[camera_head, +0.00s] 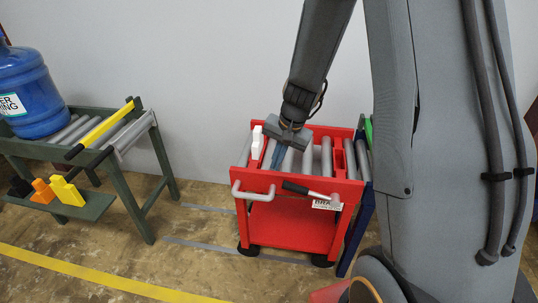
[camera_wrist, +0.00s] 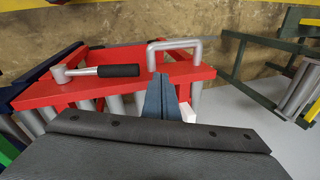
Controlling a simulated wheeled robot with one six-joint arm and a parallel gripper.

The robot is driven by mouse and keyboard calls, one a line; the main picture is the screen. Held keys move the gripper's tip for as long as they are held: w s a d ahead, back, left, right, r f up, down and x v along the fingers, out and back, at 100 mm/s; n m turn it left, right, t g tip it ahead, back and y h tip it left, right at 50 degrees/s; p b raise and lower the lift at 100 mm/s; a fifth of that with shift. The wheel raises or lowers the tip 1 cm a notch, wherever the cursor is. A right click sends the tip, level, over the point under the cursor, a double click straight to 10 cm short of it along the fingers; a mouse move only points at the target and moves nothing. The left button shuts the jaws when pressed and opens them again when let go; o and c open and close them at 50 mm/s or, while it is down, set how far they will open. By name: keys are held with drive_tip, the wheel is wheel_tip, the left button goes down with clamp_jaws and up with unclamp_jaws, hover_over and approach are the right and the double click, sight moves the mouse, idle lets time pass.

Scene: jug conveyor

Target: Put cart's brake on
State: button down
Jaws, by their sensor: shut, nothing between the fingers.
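The red cart (camera_head: 290,223) stands on the floor with grey rollers across its top. Its brake lever, a silver rod with a black grip (camera_head: 295,187), lies roughly level along the front edge, grip to the left, above a white label (camera_head: 326,204) that is partly readable. The lever also shows in the wrist view (camera_wrist: 115,71), grip pointing right. A silver U-shaped handle (camera_head: 252,193) is left of the grip. My gripper (camera_head: 279,157) points down over the cart's rollers, behind the lever and apart from it. Its blue-grey fingers (camera_wrist: 160,97) are shut and empty.
A white block (camera_head: 257,142) is on the cart's left side. A dark blue frame (camera_head: 358,225) stands close on the right. At left, a green roller stand (camera_head: 142,205) holds a blue jug (camera_head: 40,90) and a yellow bar (camera_head: 103,128). Floor between is clear.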

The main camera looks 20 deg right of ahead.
drive_tip(key=shift+w+a+r, duration=0.25)
drive_tip(key=shift+a+r, duration=0.2)
drive_tip(key=shift+a, duration=0.15)
drive_tip(key=shift+w+a+r, duration=0.2)
drive_tip(key=shift+a+r, duration=0.2)
drive_tip(key=shift+a, duration=0.15)
